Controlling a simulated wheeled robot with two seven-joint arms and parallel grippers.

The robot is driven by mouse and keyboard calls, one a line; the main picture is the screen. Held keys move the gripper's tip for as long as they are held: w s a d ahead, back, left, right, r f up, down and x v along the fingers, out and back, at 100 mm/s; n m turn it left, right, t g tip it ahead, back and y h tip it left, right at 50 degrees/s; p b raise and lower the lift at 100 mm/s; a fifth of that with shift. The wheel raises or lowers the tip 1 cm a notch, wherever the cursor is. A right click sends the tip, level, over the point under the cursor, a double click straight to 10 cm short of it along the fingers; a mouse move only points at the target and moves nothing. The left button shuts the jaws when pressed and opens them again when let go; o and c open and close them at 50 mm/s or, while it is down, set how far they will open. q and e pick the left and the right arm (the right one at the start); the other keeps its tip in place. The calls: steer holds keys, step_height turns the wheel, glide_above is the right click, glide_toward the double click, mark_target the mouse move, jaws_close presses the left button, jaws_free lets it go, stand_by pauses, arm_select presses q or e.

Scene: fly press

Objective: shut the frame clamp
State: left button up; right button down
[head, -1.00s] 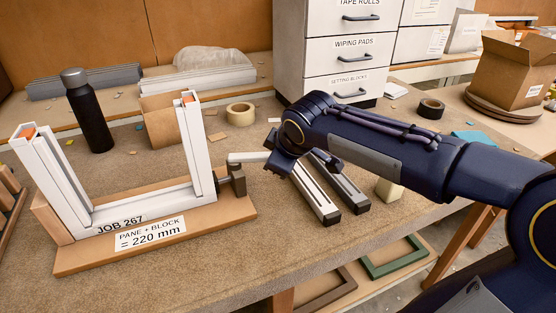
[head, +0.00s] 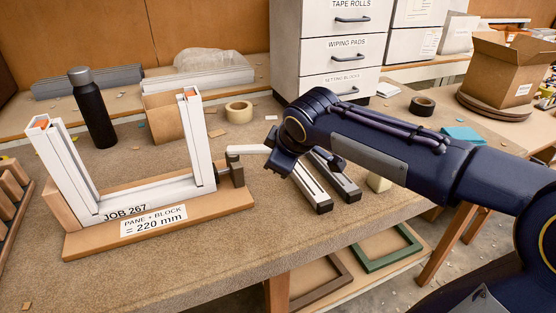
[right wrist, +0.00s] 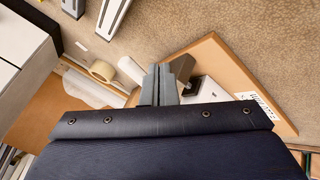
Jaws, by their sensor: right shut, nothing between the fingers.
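The frame clamp (head: 234,172) is a dark block at the right upright of the white U-shaped frame (head: 204,150). Its pale lever (head: 250,150) sticks out to the right, away from the frame. In the right wrist view, the dark clamp (right wrist: 182,68) and the pale lever (right wrist: 130,70) lie on either side of my fingers. My right gripper (head: 284,165) is at the lever's outer end, partly hidden by its own wrist. In the right wrist view its fingers (right wrist: 160,82) are shut and empty. Whether they touch the lever I cannot tell. My left gripper is not in view.
The frame stands on a wooden board (head: 85,245) with a label. Two slotted bars (head: 312,188) lie on the bench just right of the clamp, beneath my right wrist. A black bottle (head: 95,115) and a tape roll (head: 239,112) stand behind. The bench front is clear.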

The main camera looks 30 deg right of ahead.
steer(key=d+v, duration=0.1)
steer(key=v, duration=0.6)
steer(key=shift+d+r+p, duration=0.35)
steer(key=shift+d+r, duration=0.05)
